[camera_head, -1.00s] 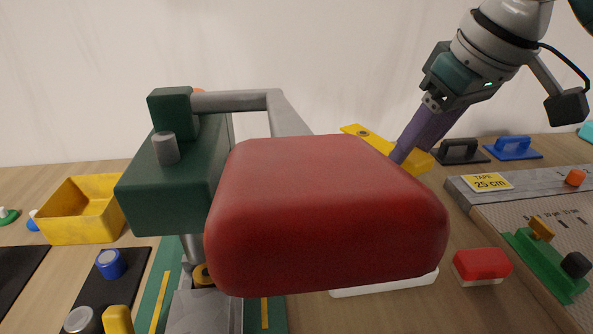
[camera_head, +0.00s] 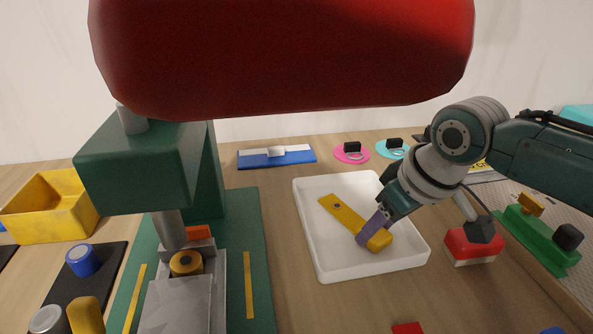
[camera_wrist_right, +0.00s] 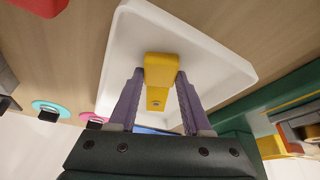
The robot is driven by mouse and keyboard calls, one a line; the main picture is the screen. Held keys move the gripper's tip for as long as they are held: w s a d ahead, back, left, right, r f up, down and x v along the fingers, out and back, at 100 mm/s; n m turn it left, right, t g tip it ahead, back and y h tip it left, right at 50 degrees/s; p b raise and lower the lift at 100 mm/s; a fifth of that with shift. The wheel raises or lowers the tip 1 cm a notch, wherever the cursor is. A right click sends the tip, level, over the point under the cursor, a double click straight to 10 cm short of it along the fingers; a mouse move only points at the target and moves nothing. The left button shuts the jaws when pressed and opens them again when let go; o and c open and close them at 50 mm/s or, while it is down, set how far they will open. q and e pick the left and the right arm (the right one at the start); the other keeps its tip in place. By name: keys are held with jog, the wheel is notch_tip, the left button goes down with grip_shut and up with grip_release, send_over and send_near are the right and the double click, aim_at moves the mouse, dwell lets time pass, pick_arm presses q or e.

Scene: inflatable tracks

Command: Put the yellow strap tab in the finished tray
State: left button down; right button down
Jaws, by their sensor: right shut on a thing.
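The yellow strap tab (camera_head: 345,215) is a flat strip with a small hole and a thicker end, within the walls of the white tray (camera_head: 312,252). My right gripper (camera_head: 368,236) reaches down into the tray and its purple fingers are shut on the thicker end. In the right wrist view the tab (camera_wrist_right: 159,72) sits between both fingers, over the tray floor (camera_wrist_right: 125,45). I cannot tell whether the tab touches the floor. My left gripper is not in view.
A large red padded handle (camera_head: 280,55) fills the top of the head view, by a green press (camera_head: 140,165). A yellow bin (camera_head: 50,210) stands at left. A red-and-white block (camera_head: 472,246) lies right of the tray.

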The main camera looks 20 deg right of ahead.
jog(key=shift+f, duration=0.1)
jog(key=shift+c, duration=1.7)
grip_release()
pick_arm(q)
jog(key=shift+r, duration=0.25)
pick_arm(e)
jog(key=shift+s+r, duration=0.1)
jog(key=shift+r, duration=0.4)
jog(key=a+p+v, duration=0.1)
jog(key=p+v, duration=0.3)
jog(key=v, duration=0.7)
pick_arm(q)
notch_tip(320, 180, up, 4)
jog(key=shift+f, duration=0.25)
pick_arm(e)
jog(key=s+a, duration=0.4)
jog(key=s, duration=0.4)
jog(key=s+a+f, duration=0.1)
jog(key=s+a, duration=0.3)
jog(key=s, duration=0.5)
jog(key=shift+s+a+f+g, duration=0.2)
jog(key=shift+a+g, duration=0.15)
jog(key=shift+g, duration=0.05)
